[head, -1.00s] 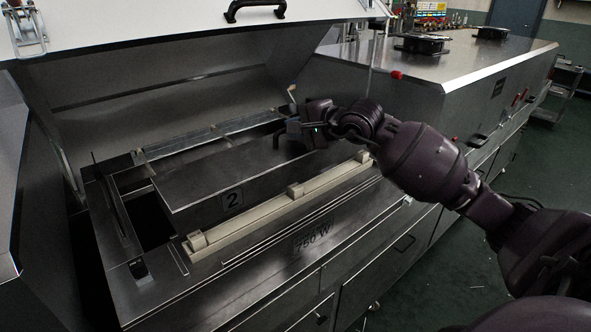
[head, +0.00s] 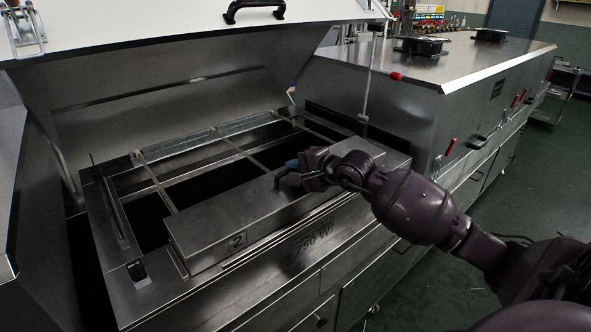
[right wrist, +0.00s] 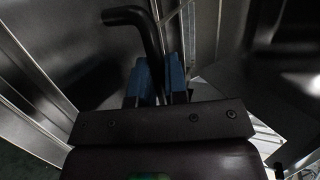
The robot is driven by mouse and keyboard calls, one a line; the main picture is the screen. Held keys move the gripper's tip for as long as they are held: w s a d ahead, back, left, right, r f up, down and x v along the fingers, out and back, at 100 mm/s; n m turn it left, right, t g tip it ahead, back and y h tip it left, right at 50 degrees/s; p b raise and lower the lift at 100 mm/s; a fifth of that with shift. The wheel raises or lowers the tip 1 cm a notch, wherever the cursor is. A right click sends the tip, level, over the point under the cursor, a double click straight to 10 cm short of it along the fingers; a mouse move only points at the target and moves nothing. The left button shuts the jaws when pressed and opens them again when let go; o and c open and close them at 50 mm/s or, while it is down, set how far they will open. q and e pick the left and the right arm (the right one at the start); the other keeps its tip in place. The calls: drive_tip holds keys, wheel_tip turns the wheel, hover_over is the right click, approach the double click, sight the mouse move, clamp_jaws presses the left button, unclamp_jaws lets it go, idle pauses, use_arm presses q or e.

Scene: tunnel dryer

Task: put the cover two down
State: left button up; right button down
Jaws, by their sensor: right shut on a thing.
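Cover two (head: 215,222) is a long grey metal cover with a "2" plate on its front face. In the head view it lies along the front edge of the dryer's open chamber. My right gripper (head: 290,176) is at the top of the cover, right of its middle. In the right wrist view its blue fingertips (right wrist: 159,80) are shut on the cover's bent black handle (right wrist: 152,38). I cannot tell whether the cover's underside touches the dryer's front ledge. My left gripper is not in view.
The open chamber frame (head: 165,193) has crossbars with dark gaps behind the cover. The raised white lid (head: 150,25) hangs over the back. A closed dryer section (head: 440,70) stands at the right.

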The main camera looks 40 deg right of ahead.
drive_tip(key=c, duration=1.1)
unclamp_jaws()
drive_tip(key=shift+f, duration=0.15)
drive_tip(key=shift+c, duration=0.2)
drive_tip(key=shift+s, duration=0.1)
